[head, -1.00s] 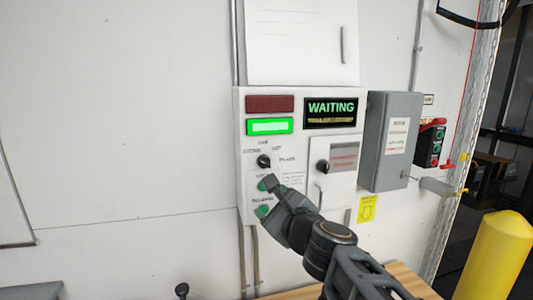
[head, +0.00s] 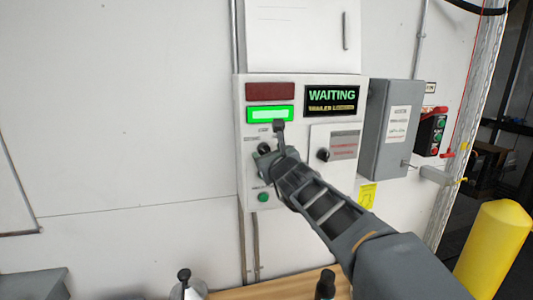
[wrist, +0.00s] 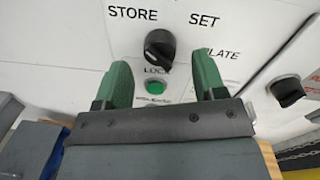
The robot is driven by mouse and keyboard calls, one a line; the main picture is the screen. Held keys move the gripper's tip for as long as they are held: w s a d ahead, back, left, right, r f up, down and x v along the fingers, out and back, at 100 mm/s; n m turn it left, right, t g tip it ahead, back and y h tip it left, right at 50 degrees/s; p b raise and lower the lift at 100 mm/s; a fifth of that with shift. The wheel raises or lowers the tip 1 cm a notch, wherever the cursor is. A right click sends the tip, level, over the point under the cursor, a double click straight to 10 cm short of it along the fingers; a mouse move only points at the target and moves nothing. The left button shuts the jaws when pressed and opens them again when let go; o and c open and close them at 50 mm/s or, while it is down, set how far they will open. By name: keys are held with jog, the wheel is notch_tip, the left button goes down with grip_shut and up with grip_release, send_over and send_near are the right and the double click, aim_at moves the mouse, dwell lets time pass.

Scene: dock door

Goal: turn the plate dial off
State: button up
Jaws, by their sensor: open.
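The plate dial is a black knob on the white control panel (head: 285,85). In the wrist view the dial (wrist: 159,45) stands just beyond my fingertips, between the words STORE and SET, with PLATE to its right. Which way its pointer faces is hard to tell. My gripper (head: 268,142) is open in front of the panel, with its two green fingers (wrist: 163,75) spread below and to either side of the dial. They look apart from it. In the head view my fingers partly cover the dial (head: 263,148).
A green button (wrist: 155,87) marked LOCK sits below the dial, between my fingers in the wrist view. A second black knob (head: 323,155) is to the right. The screen (head: 332,99) reads WAITING. A grey box (head: 391,125) and a yellow post (head: 495,250) stand further right.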

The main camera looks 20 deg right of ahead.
aim_at(265, 150)
jog(key=shift+w+a, duration=0.1)
jog(key=shift+w, duration=1.3)
jog(key=c, duration=0.9)
